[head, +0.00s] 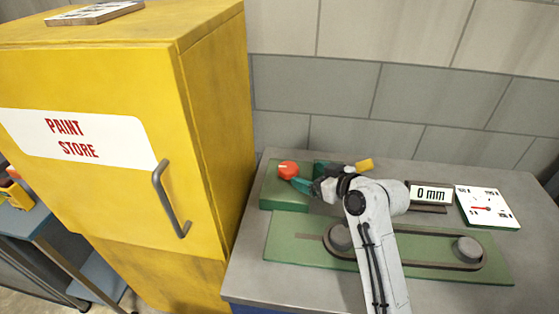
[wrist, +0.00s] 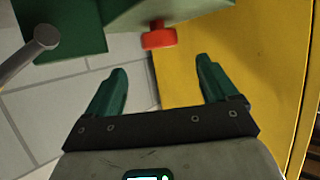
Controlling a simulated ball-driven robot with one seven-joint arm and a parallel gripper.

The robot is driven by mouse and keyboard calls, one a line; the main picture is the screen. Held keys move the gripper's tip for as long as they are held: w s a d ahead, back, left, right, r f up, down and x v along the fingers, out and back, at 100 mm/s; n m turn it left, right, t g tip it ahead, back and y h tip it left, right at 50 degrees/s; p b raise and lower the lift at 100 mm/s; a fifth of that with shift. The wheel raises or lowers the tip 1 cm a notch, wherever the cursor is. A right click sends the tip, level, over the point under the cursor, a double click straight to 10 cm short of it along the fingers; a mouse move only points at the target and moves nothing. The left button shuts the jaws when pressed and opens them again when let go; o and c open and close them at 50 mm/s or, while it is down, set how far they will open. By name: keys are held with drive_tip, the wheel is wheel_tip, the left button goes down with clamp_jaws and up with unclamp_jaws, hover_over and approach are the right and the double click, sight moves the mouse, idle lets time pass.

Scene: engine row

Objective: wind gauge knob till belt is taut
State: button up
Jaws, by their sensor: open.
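The red knob (head: 288,168) sits on a green block (head: 285,196) at the bench's back left. In the wrist view the knob (wrist: 159,38) is ahead of the gap between my fingertips, apart from them. My gripper (head: 301,186) is open and empty, its green fingers close to the knob's right side in the head view; the wrist view shows the gripper (wrist: 160,70) spread wide. A dark belt (head: 425,266) loops two grey pulleys on a green plate (head: 282,243); my arm hides part of it.
A white dial card (head: 487,208) with a red needle lies at the bench's right. A yellow paint store cabinet (head: 120,200) stands close on the left, its grey handle (head: 170,200) sticking out. A tiled wall (head: 330,85) rises behind the bench (head: 260,285).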

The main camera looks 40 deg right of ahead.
sight(291, 169)
drive_tip(key=p+x, duration=0.1)
drive_tip(key=x, duration=0.9)
drive_tip(key=shift+a+p, duration=0.1)
drive_tip(key=shift+p, duration=0.2)
drive_tip(key=shift+c, duration=0.2)
drive_tip(key=c, duration=0.9)
